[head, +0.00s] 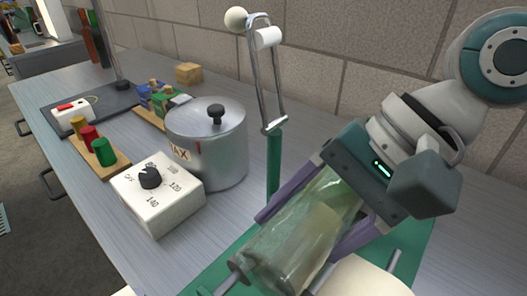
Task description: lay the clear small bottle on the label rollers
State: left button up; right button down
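The clear small bottle (318,222) is greenish glass with a pale patch on its side. It lies tilted between the purple fingers of my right gripper (298,238), which appears shut on it. Below it is the label roller unit, with a green base (408,242), metal rods and a cream roller (366,279) at the bottom edge. The bottle's lower end overlaps a rod in the picture; I cannot tell whether it touches the rollers. My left gripper is not in view.
A metal wax pot (222,152) and a white dial box (158,192) stand left of the rollers. A green post with a metal lever (273,90) rises behind the bottle. A wooden rack (113,168) holds coloured cylinders. The bench's front left is clear.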

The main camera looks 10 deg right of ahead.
grip_release()
jog(key=p+v, duration=0.1)
jog(key=v, duration=0.9)
dwell(0.4)
